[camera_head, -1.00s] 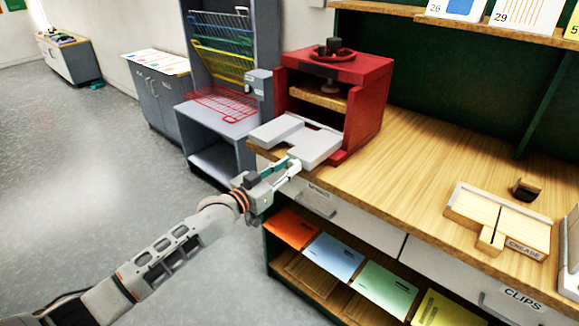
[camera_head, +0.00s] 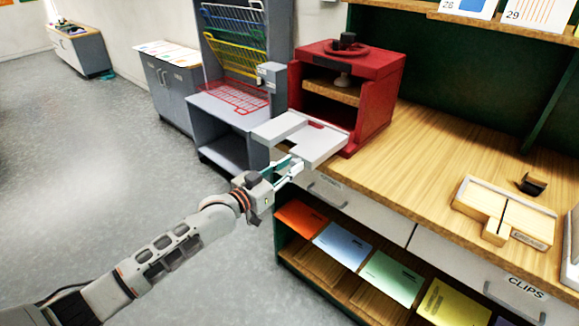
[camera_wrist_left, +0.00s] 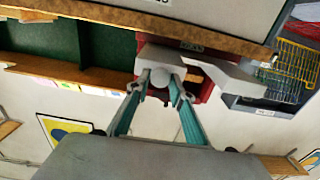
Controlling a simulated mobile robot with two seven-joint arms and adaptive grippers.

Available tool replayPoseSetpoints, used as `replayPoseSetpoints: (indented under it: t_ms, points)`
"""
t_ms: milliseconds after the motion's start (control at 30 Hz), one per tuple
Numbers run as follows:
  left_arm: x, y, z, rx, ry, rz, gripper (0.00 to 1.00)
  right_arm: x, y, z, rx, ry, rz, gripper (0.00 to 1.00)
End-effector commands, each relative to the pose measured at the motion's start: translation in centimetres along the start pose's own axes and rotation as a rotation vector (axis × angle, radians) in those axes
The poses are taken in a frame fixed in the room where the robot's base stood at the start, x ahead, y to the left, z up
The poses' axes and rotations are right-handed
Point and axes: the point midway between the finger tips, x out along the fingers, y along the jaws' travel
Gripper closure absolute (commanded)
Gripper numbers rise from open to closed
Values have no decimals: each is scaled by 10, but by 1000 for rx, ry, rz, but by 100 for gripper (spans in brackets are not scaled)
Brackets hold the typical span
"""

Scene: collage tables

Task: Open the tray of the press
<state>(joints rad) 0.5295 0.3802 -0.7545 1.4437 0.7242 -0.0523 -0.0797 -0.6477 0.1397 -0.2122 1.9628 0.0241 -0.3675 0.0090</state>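The red press (camera_head: 375,95) stands on the wooden counter at the back, with a dark handwheel (camera_head: 345,48) on top and an open front. Its pale grey tray (camera_head: 318,148) sticks out of the front, past the counter's edge. My left gripper (camera_head: 295,169) is at the tray's front edge. In the left wrist view, the teal fingers (camera_wrist_left: 160,80) close around a small grey handle on the tray (camera_wrist_left: 225,75), with the red press (camera_wrist_left: 207,92) behind. The fingers partly hide the handle. My right gripper is in neither view.
The wooden counter (camera_head: 430,150) holds a wooden jig (camera_head: 505,210) at right. Drawers (camera_head: 365,205) and coloured sheets on a shelf (camera_head: 338,250) lie below. A grey rack (camera_head: 235,110) with coloured wire baskets stands left of the press. The floor at left is clear.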

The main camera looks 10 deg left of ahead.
Motion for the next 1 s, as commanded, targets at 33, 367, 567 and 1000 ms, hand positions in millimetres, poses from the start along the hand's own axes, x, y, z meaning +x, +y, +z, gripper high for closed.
replayPoseSetpoints:
  t_ms: [33, 367, 567, 1000]
  points:
    - [0, 0, 0, 0, 1, 0, 63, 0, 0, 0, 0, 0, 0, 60]
    - [0, 0, 0, 0, 0, 0, 62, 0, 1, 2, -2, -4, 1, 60]
    - [-16, 0, 2, -1, -2, 0, 62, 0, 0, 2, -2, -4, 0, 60]
    - [-99, 0, 1, 0, -2, -1, 62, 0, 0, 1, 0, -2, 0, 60]
